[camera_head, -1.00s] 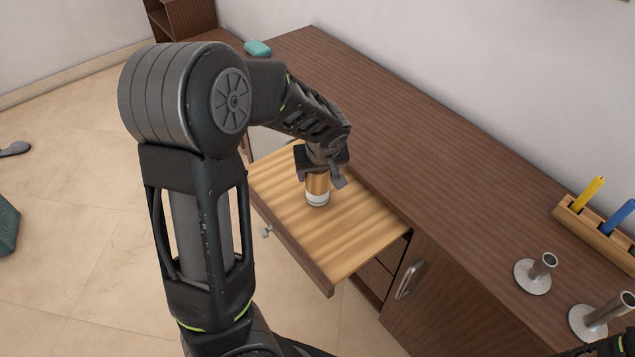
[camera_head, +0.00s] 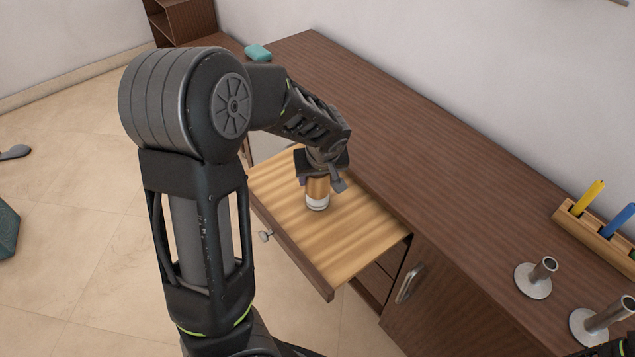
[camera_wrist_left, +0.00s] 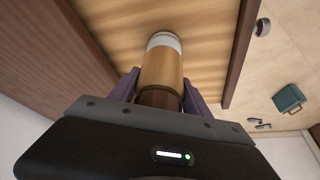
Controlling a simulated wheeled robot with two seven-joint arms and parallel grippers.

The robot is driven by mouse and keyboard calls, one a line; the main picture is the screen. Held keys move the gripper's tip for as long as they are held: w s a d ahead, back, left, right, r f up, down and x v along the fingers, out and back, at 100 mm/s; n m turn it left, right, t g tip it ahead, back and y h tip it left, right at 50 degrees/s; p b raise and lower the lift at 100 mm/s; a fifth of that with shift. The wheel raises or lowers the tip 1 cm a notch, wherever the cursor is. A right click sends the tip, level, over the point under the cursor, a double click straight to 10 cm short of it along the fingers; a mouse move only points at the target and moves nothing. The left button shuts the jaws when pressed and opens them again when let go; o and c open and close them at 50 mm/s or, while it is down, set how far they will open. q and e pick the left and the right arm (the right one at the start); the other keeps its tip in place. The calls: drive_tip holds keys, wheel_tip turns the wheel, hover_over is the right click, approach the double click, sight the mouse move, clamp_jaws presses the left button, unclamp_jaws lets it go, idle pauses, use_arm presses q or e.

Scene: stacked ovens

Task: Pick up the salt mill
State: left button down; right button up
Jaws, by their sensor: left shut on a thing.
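The salt mill (camera_head: 317,192) is a copper-brown cylinder with a white and grey band at its lower end. It is in the open drawer (camera_head: 350,240) with a light wooden bottom, near its middle; I cannot tell whether it touches the bottom. My left gripper (camera_head: 320,178) reaches down from above and is shut on the mill's upper part. In the left wrist view the mill (camera_wrist_left: 163,68) sits between the two purple-grey fingers of the left gripper (camera_wrist_left: 160,90), its banded end pointing away. My right gripper is not clearly seen; only a dark bit of arm shows at the lower right corner.
The brown countertop (camera_head: 400,130) runs behind the drawer. A cabinet handle (camera_head: 409,283) sticks out right of the drawer.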

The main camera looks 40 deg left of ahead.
use_arm(q)
wheel_tip(320, 180, up, 10)
drive_tip(key=shift+r, duration=0.1)
idle(0.4)
idle(0.5)
